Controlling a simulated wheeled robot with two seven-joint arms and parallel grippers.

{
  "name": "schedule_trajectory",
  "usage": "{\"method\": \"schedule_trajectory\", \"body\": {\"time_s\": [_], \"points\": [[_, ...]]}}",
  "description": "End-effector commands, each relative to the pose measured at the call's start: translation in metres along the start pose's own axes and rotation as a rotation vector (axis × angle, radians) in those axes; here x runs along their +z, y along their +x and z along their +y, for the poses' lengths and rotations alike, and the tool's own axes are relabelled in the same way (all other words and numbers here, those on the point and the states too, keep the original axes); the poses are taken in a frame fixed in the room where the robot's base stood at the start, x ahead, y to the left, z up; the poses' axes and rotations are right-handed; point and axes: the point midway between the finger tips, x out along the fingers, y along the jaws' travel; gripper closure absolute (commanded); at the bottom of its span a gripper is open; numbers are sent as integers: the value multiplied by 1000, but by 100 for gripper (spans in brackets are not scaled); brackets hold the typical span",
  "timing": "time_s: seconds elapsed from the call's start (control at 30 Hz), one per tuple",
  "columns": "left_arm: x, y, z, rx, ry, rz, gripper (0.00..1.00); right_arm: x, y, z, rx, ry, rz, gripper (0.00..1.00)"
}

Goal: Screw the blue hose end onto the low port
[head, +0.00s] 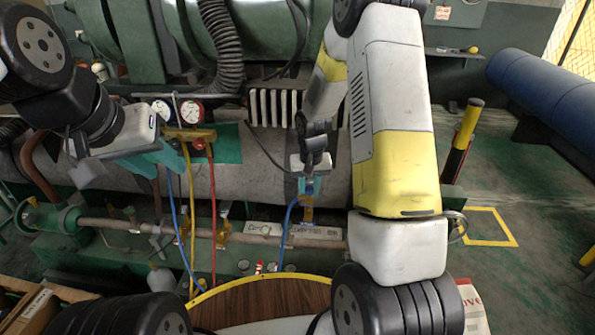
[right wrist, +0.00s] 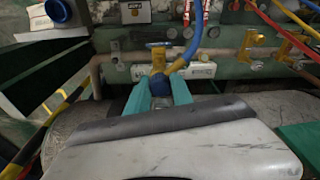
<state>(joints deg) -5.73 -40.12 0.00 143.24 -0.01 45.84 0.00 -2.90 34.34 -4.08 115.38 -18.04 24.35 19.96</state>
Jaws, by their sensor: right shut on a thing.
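My right gripper (head: 308,186) is shut on the blue hose end (right wrist: 160,84), with its teal fingers on either side of it in the right wrist view. The hose end is at the brass low port (right wrist: 158,58), in line with it and seemingly touching; how far it is threaded on cannot be told. The low port also shows below the gripper in the head view (head: 307,214). The blue hose (head: 287,230) hangs down from there. My left gripper (head: 165,158) is by the gauge manifold (head: 188,134); whether its teal fingers are apart is unclear.
The manifold carries a blue and a red gauge (head: 189,111), with yellow (head: 191,220) and red (head: 212,215) hoses hanging down. Another brass valve (head: 222,232) stands on the pipe to the left. A round wooden table (head: 262,300) is in front. Open floor lies at the right.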

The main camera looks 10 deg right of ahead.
Motion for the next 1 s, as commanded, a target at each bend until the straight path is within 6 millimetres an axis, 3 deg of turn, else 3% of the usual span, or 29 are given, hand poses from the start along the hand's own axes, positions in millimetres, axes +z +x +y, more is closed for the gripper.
{"method": "schedule_trajectory", "body": {"time_s": [0.33, 1.0], "points": [[0, 0, 0, 0, 0, 0, 63, 5, 36, 1, 1, 0, -3, 100], [0, 0, 0, 0, 0, 0, 63, 6, 34, 0, 0, 1, 0, 100]]}}
